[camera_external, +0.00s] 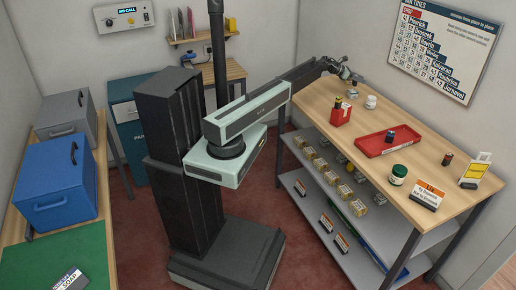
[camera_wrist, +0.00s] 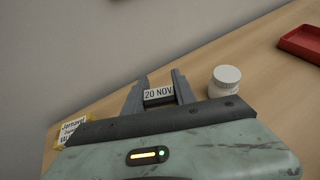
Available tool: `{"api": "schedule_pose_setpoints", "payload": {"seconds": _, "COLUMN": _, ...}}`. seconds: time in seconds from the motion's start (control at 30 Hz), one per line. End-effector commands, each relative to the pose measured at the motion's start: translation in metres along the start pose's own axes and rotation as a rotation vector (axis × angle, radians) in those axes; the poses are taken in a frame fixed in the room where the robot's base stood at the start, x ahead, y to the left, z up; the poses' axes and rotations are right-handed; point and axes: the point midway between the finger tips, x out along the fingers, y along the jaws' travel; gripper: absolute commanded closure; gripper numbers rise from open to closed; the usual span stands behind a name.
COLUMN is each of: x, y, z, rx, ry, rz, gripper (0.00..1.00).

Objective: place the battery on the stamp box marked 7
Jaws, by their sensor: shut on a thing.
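My gripper (camera_wrist: 160,88) is at the far end of the counter, and its fingers are shut on a small block marked "20 NOV" (camera_wrist: 158,94). In the external view my gripper (camera_external: 352,78) is small and what it holds is unclear. A dark cylinder (camera_external: 390,135) stands in the red tray, and a small dark and red cylinder (camera_external: 447,159) stands on the counter to the right. Either may be the battery; I cannot tell. Several small boxes (camera_external: 321,166) sit on the shelf below the counter, perhaps the stamp boxes. I cannot read a 7 on any.
A white jar (camera_wrist: 226,80) stands just right of my gripper. The red tray (camera_external: 374,149) lies mid-counter. A red holder (camera_external: 340,117), a green jar (camera_external: 398,175), an orange-topped sign (camera_external: 427,195) and a yellow-and-white stand (camera_external: 475,171) are also on the counter.

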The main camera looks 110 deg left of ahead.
Motion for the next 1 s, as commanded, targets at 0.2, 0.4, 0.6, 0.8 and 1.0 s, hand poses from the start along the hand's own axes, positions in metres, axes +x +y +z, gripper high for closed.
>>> {"api": "schedule_pose_setpoints", "payload": {"seconds": 0.2, "x": 0.017, "y": 0.001, "z": -0.036, "rx": 0.000, "ry": 0.000, "rz": 0.000, "gripper": 1.00}}
{"api": "schedule_pose_setpoints", "payload": {"seconds": 0.4, "x": 0.015, "y": 0.001, "z": -0.032, "rx": 0.000, "ry": 0.000, "rz": 0.000, "gripper": 1.00}}
{"api": "schedule_pose_setpoints", "payload": {"seconds": 0.6, "x": 0.016, "y": 0.001, "z": -0.035, "rx": 0.000, "ry": 0.000, "rz": 0.000, "gripper": 0.59}}
{"api": "schedule_pose_setpoints", "payload": {"seconds": 0.8, "x": 0.015, "y": 0.001, "z": -0.034, "rx": 0.000, "ry": 0.000, "rz": 0.000, "gripper": 0.46}}
{"api": "schedule_pose_setpoints", "payload": {"seconds": 1.0, "x": 0.014, "y": 0.001, "z": -0.031, "rx": 0.000, "ry": 0.000, "rz": 0.000, "gripper": 0.46}}
